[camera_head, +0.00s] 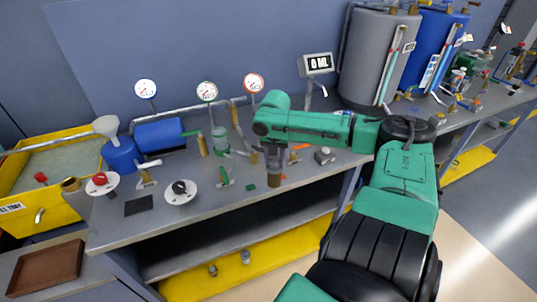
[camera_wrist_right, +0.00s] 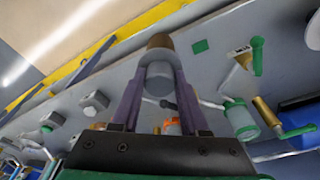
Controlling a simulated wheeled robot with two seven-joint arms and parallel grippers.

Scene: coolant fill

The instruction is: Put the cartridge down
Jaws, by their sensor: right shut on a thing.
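The cartridge (camera_head: 274,179) is a small upright cylinder with a brown end, near the front edge of the grey bench. In the right wrist view the cartridge (camera_wrist_right: 159,78) is pale grey with a brown far end (camera_wrist_right: 160,41), between my two fingers. My right gripper (camera_head: 272,153) points down and is shut on it; the fingers also show in the right wrist view (camera_wrist_right: 158,92). I cannot tell whether the cartridge's lower end touches the bench. My left gripper is not in view.
A brown tray (camera_head: 45,272) lies at lower left. A dark square pad (camera_head: 138,205) and a dial with a black knob (camera_head: 180,190) are on the bench. Green-handled valves (camera_head: 223,178) stand left of my gripper. A small green square (camera_head: 249,186) lies beside the cartridge.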

